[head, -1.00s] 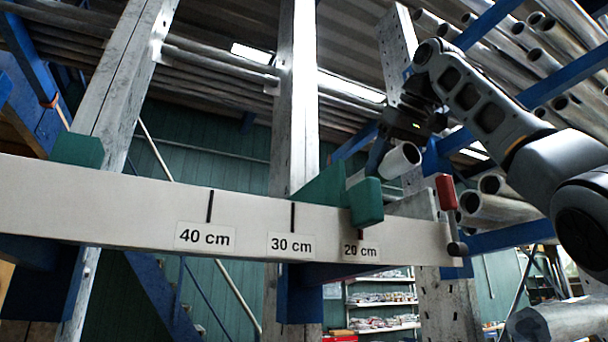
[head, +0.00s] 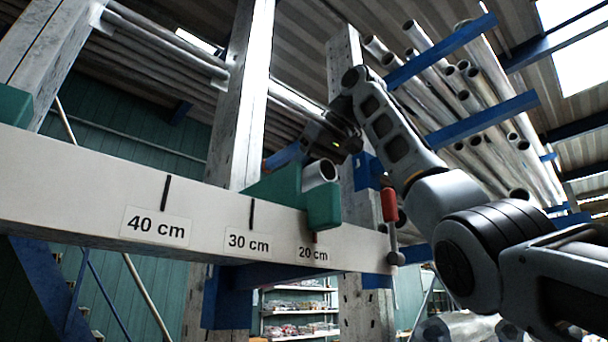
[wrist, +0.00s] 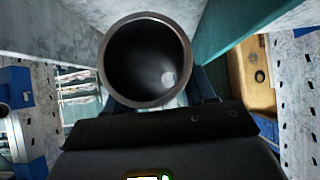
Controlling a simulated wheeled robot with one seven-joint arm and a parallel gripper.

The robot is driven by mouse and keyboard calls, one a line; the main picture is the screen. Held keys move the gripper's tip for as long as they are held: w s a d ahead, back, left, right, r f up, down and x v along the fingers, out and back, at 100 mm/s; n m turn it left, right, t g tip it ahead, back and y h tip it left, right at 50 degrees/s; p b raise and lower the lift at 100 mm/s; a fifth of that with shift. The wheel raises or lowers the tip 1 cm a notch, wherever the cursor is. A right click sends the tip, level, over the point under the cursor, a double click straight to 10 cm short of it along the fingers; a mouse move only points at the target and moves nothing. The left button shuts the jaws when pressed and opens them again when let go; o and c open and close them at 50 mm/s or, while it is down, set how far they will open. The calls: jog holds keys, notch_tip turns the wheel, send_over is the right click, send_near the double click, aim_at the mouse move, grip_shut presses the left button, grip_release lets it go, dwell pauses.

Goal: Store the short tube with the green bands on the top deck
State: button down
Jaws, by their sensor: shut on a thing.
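My gripper (head: 318,150) is shut on a grey metal tube (head: 320,173), whose open end faces the camera just above the green block (head: 322,205) on the white measuring beam (head: 90,205). Whether the tube touches the block or the beam, I cannot tell. In the wrist view the tube's round open mouth (wrist: 103,62) fills the upper middle, above the dark gripper body (wrist: 160,125). No green bands show on the part of the tube in view; its far side is hidden. I cannot tell which level is the top deck.
The beam carries 40, 30 and 20 cm labels. A red-handled lever (head: 389,205) hangs at its right end. Grey posts (head: 238,100) stand behind. Blue rack arms (head: 480,122) bear several long tubes at the upper right. A shelf (head: 300,308) stands in the background.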

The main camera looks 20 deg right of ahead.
jog(key=shift+f+b, duration=2.85)
jog(key=shift+f, duration=1.35)
jog(key=shift+c, duration=1.5)
grip_release()
jog(key=b+v, duration=0.1)
jog(key=v, duration=0.6)
jog(key=shift+s+d+f, duration=0.1)
jog(key=shift+s+d, duration=0.05)
jog(key=shift+s+r+b, duration=0.25)
jog(key=shift+b, duration=0.05)
